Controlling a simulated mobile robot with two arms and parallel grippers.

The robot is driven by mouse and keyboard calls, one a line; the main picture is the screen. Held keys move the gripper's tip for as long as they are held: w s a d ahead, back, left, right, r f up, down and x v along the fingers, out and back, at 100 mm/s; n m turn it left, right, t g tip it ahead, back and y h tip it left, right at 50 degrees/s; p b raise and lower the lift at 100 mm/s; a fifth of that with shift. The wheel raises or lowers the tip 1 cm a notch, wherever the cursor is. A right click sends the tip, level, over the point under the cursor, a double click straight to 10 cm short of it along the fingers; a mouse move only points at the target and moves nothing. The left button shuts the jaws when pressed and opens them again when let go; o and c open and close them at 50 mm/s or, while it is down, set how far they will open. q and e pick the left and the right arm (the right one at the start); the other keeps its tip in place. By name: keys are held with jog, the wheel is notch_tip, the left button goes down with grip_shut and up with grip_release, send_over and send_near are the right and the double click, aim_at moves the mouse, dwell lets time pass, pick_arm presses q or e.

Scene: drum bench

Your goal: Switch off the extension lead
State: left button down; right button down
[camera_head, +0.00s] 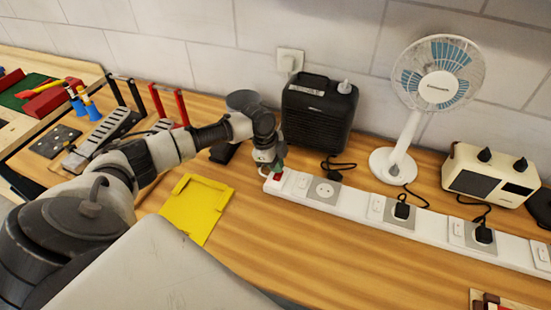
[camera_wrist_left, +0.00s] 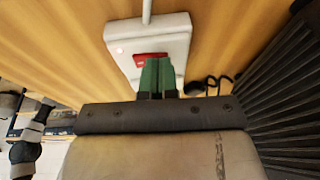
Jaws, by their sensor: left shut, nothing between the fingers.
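The extension lead (camera_head: 338,206) is a long white strip lying on the bench, running from the centre to the right edge. Its red switch (camera_head: 277,177) sits at its left end. In the left wrist view the strip's end (camera_wrist_left: 166,30) shows with the red switch (camera_wrist_left: 150,58) and a small lit spot beside it. My left gripper (camera_head: 270,165) is shut and empty, with green fingertips (camera_wrist_left: 157,75) right at the red switch. The fingertips cover part of the switch; I cannot tell whether they touch it. My right gripper is not in view.
A black heater (camera_head: 318,115) stands close behind the strip's left end. A white fan (camera_head: 395,165) and a cream radio (camera_head: 490,175) stand behind it farther right. Black plugs (camera_head: 403,210) sit in some sockets. A yellow tray (camera_head: 195,208) lies left of the strip.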

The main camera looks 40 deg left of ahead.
pick_arm(q)
jog(key=shift+w+f+b, duration=0.1)
jog(key=shift+f+b, duration=0.25)
jog(key=shift+f, duration=0.15)
jog(key=shift+w, duration=0.15)
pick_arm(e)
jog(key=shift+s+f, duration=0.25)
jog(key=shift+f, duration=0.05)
pick_arm(q)
jog(key=shift+s, duration=0.25)
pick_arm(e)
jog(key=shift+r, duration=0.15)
